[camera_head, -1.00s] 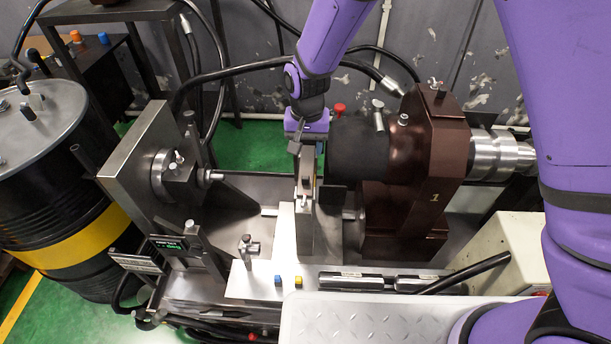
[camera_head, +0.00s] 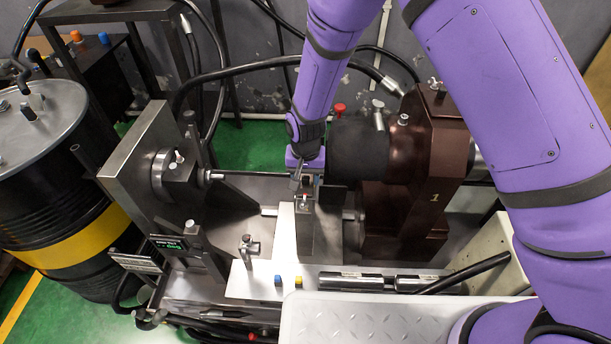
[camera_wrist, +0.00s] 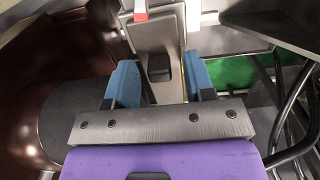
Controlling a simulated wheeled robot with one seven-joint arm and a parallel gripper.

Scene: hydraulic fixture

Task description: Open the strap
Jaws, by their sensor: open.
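I take the strap to be the narrow grey metal piece (camera_head: 304,228) on the clamp stand in the middle of the fixture. In the wrist view a grey plate (camera_wrist: 153,35) with a red-and-white tab (camera_wrist: 140,12) lies ahead, with a small dark block (camera_wrist: 159,67) at its near end. My gripper (camera_wrist: 161,82) is open, its two blue-padded fingers apart on either side of the dark block. I see no contact. In the head view my gripper (camera_head: 299,182) is above the stand's rear part, partly hidden by my wrist.
A black cylinder (camera_head: 357,150) and brown housing (camera_head: 418,165) stand close on the right. A steel plate fixture (camera_head: 145,160) is on the left, with free space between it and the stand. A black drum (camera_head: 50,225) is at far left. Hoses run behind.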

